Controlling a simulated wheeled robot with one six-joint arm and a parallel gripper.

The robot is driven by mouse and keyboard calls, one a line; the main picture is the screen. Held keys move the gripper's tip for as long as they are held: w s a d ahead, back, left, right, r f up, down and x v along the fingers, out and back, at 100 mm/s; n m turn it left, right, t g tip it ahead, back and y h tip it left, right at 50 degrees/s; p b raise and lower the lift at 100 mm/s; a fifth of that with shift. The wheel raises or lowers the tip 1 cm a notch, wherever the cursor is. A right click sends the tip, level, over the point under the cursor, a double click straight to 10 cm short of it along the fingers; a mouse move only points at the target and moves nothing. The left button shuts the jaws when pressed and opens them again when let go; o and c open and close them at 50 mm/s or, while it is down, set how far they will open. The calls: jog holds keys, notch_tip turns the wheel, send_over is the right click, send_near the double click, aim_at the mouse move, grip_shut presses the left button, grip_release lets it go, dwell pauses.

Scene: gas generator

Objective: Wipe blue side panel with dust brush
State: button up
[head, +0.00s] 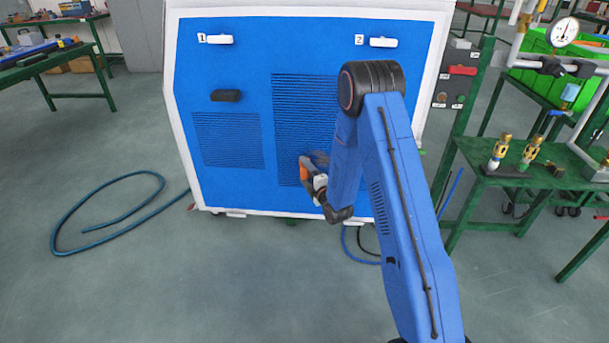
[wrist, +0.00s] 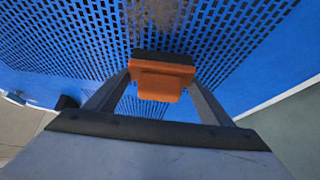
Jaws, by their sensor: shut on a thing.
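The blue side panel (head: 225,60) of the white-framed generator fills the middle of the head view. It has slotted vent grilles, and it also fills most of the wrist view (wrist: 60,35). A greyish-brown dusty patch (wrist: 155,12) shows on the perforated grille at the top of the wrist view. My gripper (wrist: 160,80) is shut on the dust brush (wrist: 160,85), an orange block with a dark edge toward the panel. In the head view the orange brush (head: 304,172) is at the lower middle grille, partly hidden. I cannot tell whether its bristles touch the panel.
White handles labelled 1 (head: 220,40) and 2 (head: 383,42) and a black handle (head: 226,96) stick out from the panel. A hose (head: 66,226) lies on the floor at left. A green bench (head: 500,180) with brass fittings stands at right. Floor in front is clear.

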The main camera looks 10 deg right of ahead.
jog(key=shift+w+d, duration=0.3)
jog(key=shift+w, duration=0.65)
dwell(1.0)
jog(key=shift+s+d, duration=0.2)
jog(key=shift+d, duration=0.45)
jog(key=shift+s+d, duration=0.25)
jog(key=shift+d, duration=0.4)
jog(key=shift+s+d, duration=0.2)
jog(key=shift+d, duration=0.45)
jog(key=shift+s+d, duration=0.3)
jog(key=shift+d, duration=1)
jog(key=shift+s+d, duration=0.3)
jog(key=shift+d, duration=0.95)
jog(key=shift+s+d, duration=0.3)
jog(key=shift+d, duration=1)
jog(key=shift+w+r, duration=0.15)
jog(key=shift+r, duration=0.6)
jog(key=shift+w+a, duration=0.25)
jog(key=shift+a, duration=0.7)
jog(key=shift+w+a, duration=0.25)
jog(key=shift+a, duration=0.7)
jog(key=shift+w+a, duration=0.25)
jog(key=shift+a, duration=0.35)
jog(key=shift+w+a, duration=0.3)
jog(key=shift+a, duration=0.35)
jog(key=shift+w+a, duration=0.25)
jog(key=shift+a, duration=0.35)
